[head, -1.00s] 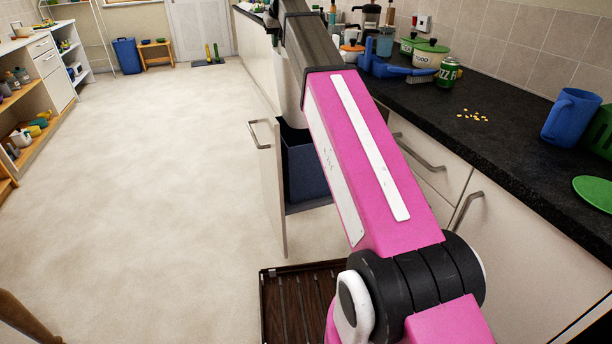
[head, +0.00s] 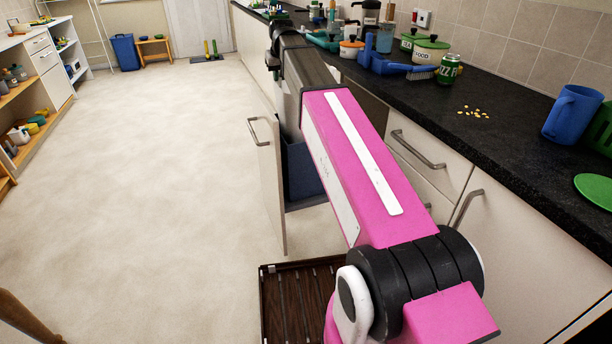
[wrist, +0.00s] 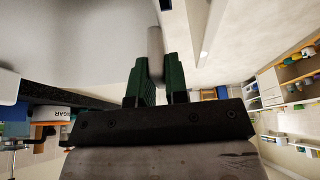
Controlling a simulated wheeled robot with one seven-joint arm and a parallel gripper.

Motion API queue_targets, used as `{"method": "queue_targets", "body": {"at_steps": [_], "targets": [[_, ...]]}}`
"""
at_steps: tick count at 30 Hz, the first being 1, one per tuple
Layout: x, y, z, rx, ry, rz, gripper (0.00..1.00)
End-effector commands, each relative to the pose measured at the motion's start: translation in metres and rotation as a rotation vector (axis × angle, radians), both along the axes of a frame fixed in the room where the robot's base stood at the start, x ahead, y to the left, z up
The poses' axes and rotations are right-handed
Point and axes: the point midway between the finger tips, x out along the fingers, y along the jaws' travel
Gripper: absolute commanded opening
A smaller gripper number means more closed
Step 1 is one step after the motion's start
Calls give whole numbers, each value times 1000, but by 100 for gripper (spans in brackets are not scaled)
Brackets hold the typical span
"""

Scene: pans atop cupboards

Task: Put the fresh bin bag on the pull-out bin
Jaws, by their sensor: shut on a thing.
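The pull-out bin stands open from the cupboards, with a cream front panel (head: 270,185) and a dark blue bin (head: 302,172) behind it. My arm hides part of the bin and its rim. In the wrist view my gripper (wrist: 157,78) has green fingers shut on a pale roll-like thing (wrist: 155,45), which sticks out past the fingertips. I cannot tell for sure that it is the fresh bin bag. In the head view my arm reaches above and beyond the pull-out, and its far end is at the top, mostly hidden.
A brown slatted tray (head: 298,300) lies on the floor before the pull-out. The floor to the left is clear.

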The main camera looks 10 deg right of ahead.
Motion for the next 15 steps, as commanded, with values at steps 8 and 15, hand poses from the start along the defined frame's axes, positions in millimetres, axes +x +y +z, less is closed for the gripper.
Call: {"method": "queue_targets", "body": {"at_steps": [8, 15], "targets": [[-1, 0, -42, 0, 2, 0, 0], [-1, 0, -93, 0, 2, 0, 0]]}}
